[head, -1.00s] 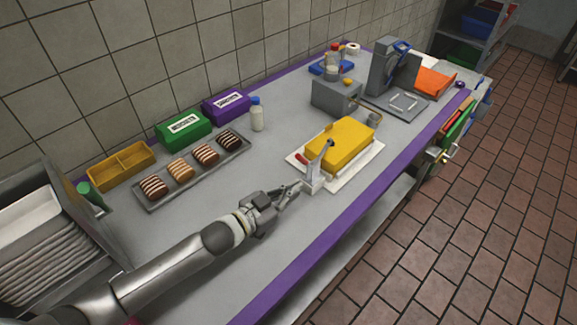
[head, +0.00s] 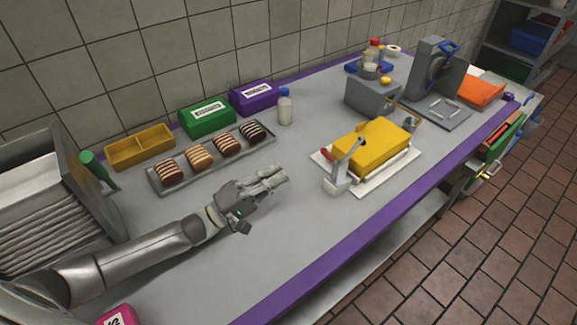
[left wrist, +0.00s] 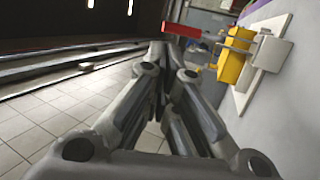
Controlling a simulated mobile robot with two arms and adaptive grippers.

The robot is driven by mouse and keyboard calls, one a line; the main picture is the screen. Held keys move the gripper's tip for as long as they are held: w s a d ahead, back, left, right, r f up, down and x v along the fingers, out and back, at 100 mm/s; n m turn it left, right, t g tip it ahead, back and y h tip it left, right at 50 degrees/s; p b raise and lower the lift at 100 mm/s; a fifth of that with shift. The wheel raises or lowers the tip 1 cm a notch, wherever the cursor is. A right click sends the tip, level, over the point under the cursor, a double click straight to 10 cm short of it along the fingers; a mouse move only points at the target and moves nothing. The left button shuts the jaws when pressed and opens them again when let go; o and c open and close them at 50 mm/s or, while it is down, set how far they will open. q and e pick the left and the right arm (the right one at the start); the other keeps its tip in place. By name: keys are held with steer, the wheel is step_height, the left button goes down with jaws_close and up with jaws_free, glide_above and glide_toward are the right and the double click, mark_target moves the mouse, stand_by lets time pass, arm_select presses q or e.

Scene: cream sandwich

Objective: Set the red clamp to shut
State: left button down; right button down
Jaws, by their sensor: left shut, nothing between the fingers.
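The clamp (head: 340,183) is a pale grey metal fixture with a red handle (head: 327,154). It stands at the left end of a white board (head: 375,181) that bears a yellow block (head: 372,142). A grey arm of the clamp slants up against the block's left end. In the left wrist view the red handle (left wrist: 182,30) sticks out to the left of the yellow block (left wrist: 233,58), beyond my fingertips. My left gripper (head: 282,172) is shut and empty, left of the clamp and apart from it. My right gripper is not in view.
A tray (head: 163,185) of striped pastries lies behind my left gripper. Green (head: 207,121) and purple (head: 254,98) boxes and a bottle (head: 285,108) stand along the wall. A grey machine (head: 372,98) stands behind the yellow block. The front middle of the table is clear.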

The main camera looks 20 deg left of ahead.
arm_select(q)
steer(key=p+x, duration=0.2)
steer(key=x, duration=0.6)
steer(key=shift+w+d, duration=0.2)
steer(key=shift+d, duration=0.1)
steer(key=shift+r+p, duration=0.2)
steer(key=shift+p, duration=0.1)
step_height(320, 180, up, 4)
steer(key=g+y+p, duration=0.1)
steer(key=p, duration=0.1)
glide_above(331, 158)
steer(key=w+a, duration=0.2)
steer(key=w, duration=0.1)
steer(key=shift+s+f, duration=0.15)
steer(key=shift+s, duration=0.05)
steer(key=shift+d, duration=0.1)
